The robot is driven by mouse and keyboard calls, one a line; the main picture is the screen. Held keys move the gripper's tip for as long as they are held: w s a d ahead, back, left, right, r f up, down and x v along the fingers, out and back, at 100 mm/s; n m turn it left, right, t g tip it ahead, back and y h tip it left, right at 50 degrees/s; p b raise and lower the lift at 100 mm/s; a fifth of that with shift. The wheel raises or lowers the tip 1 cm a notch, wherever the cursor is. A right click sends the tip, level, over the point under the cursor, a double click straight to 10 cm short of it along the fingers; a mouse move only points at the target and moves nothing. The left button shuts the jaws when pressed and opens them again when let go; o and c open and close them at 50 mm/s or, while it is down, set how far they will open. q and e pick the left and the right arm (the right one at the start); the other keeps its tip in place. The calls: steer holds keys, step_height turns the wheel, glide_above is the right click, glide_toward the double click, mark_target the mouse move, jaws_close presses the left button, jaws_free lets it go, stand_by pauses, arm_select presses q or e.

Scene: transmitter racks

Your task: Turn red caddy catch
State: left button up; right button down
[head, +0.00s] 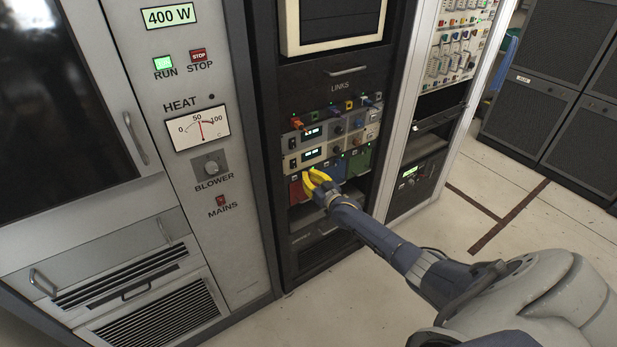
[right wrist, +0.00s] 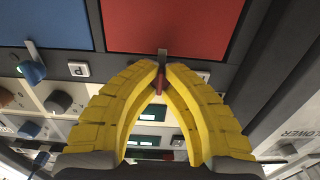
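The red caddy (head: 297,191) sits at the lower left of the LINKS rack; its plain red face (right wrist: 175,25) fills the top of the right wrist view. A small catch with a red part (right wrist: 160,82) and a grey part is at that face's edge. My right gripper (head: 309,178) reaches the rack, its yellow fingers drawn together at the tips (right wrist: 161,66) with the catch between them. The fingers hide part of the catch, so its exact angle is hard to tell. My left gripper is not in view.
A blue caddy (head: 336,168) and a green caddy (head: 359,162) sit to the right of the red one. Knobs, connectors and displays crowd the panels above. A grey cabinet (head: 230,225) stands left of the rack. Pale floor (head: 325,315) is open in front.

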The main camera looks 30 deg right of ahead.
steer(key=c, duration=1.3)
jaws_free()
steer(key=shift+o, duration=0.2)
steer(key=s, duration=1.2)
steer(key=shift+d, duration=0.15)
